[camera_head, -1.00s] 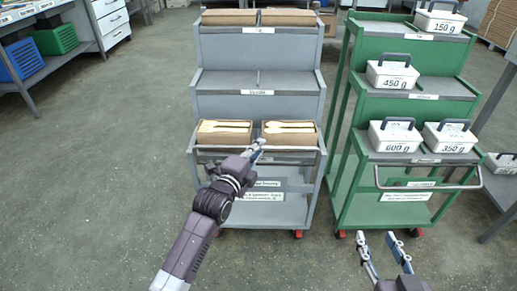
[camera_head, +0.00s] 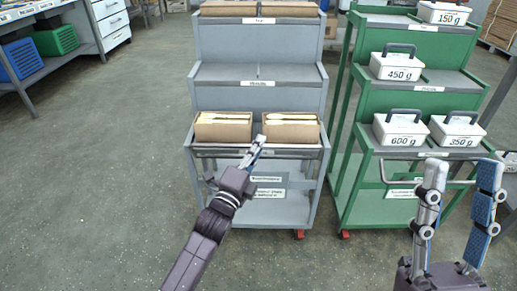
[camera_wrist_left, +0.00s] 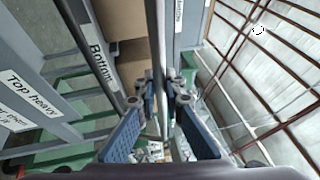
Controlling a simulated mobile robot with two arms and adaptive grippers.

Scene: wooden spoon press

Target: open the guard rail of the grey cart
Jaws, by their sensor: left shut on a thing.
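The grey cart (camera_head: 258,101) stands in the middle of the head view. Its guard rail (camera_head: 215,154) is a thin bar across the front of the lowest box shelf, level with the shelf edge. My left gripper (camera_head: 258,142) is at the middle of the rail, just in front of the boxes. In the left wrist view, the rail (camera_wrist_left: 161,50) runs between the two blue-padded fingers (camera_wrist_left: 161,95), which are shut on it. My right gripper (camera_head: 457,195) is raised at the lower right, its fingers apart and empty, in front of the green cart.
Two cardboard boxes (camera_head: 223,131) (camera_head: 290,134) with wooden spoons sit on the shelf behind the rail. The green cart (camera_head: 436,105) stands close on the right with several labelled white weight boxes (camera_head: 400,130). The floor (camera_head: 110,190) on the left is clear.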

